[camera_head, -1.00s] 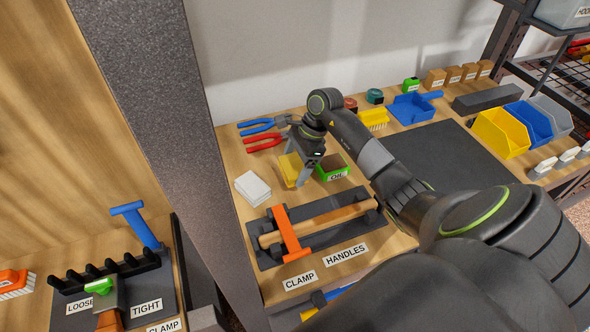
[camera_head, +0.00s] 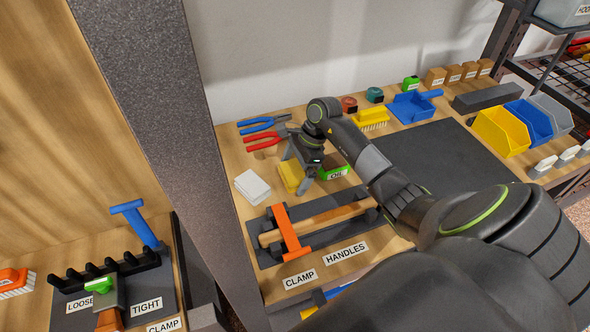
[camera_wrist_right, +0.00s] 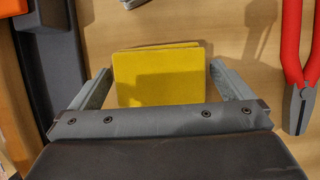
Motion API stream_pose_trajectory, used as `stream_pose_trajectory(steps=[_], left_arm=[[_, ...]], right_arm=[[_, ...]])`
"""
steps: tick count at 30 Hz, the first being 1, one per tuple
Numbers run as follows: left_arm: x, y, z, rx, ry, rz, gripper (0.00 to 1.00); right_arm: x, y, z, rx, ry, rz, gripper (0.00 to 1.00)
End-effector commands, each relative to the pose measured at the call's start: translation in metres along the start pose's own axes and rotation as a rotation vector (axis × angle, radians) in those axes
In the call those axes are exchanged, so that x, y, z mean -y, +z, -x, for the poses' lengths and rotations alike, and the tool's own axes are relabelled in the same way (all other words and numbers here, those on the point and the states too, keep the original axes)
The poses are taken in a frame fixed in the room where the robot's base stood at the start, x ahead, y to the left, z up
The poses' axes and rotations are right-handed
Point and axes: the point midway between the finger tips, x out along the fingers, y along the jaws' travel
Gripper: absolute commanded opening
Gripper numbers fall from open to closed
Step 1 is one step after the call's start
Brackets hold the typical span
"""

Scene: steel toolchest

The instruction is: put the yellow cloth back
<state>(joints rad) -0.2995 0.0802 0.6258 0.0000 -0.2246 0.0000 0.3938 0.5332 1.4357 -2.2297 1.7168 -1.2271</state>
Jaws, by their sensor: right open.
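The yellow cloth (camera_head: 291,173) lies folded flat on the wooden bench, just right of a white folded stack. It also shows in the right wrist view (camera_wrist_right: 156,76), between the two fingers. My right gripper (camera_head: 300,180) is open above the cloth, with its fingers on either side of it. In the wrist view the right gripper (camera_wrist_right: 158,80) holds nothing, and its palm bar hides the cloth's near edge. I cannot tell how high the fingertips are above the bench. My left gripper is not in view.
A white stack (camera_head: 252,187) lies left of the cloth, and a green box (camera_head: 334,168) stands close on its right. Red pliers (camera_head: 264,140) lie behind. A dark tray with an orange clamp (camera_head: 287,232) is in front. A dark mat (camera_head: 440,155) lies clear on the right.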

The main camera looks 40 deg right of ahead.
Motion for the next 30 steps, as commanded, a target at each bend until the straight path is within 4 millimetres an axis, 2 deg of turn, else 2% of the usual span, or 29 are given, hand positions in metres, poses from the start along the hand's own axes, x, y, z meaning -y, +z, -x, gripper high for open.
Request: stream_pose_trajectory(steps=[2, 5, 12, 18, 24, 30], left_arm=[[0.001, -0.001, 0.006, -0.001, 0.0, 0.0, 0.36], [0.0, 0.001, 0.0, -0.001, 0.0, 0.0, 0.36], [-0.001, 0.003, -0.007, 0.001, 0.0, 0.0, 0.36], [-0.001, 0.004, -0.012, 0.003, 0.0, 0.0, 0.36], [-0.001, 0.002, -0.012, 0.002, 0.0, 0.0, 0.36], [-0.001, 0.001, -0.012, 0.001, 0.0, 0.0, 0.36]], right_arm=[[0.0, 0.002, 0.005, 0.0, 0.0, 0.0, 1.0], [0.001, 0.0, 0.018, -0.003, -0.003, 0.002, 1.0], [0.001, -0.001, 0.072, -0.004, -0.005, 0.001, 1.0], [0.001, 0.0, 0.107, -0.003, -0.003, 0.001, 1.0], [0.0, 0.001, 0.121, 0.0, -0.001, 0.001, 1.0], [0.0, 0.001, 0.123, 0.0, 0.0, 0.0, 1.0]])
